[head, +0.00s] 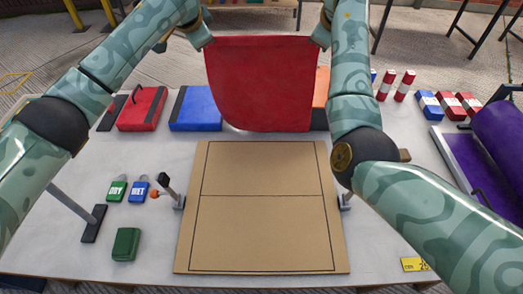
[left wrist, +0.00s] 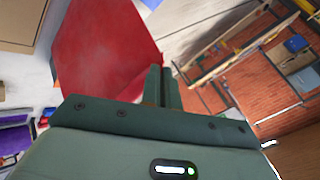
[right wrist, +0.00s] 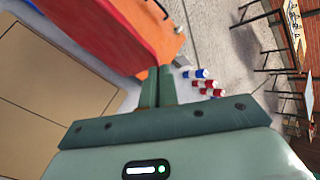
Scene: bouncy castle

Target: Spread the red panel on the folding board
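The red panel (head: 262,85) hangs upright and slack in the air behind the board, with its top edge stretched between my two grippers. My left gripper (head: 207,40) is shut on its upper left corner; the left wrist view shows the fingers together at the edge of the panel (left wrist: 108,45). My right gripper (head: 320,40) is shut on its upper right corner; the panel (right wrist: 115,30) also shows in the right wrist view. The folding board (head: 262,235) lies flat and bare on the table, tan with a dark outline and a crosswise line. The panel's lower edge is rounded at left.
Folded red (head: 142,109), blue (head: 196,109) and orange (head: 320,100) pieces lie along the table's back. Green (head: 117,188) and blue (head: 139,189) tags, a dark green block (head: 126,244) and a clamp (head: 172,190) are left of the board. A purple roll (head: 500,130) is at right.

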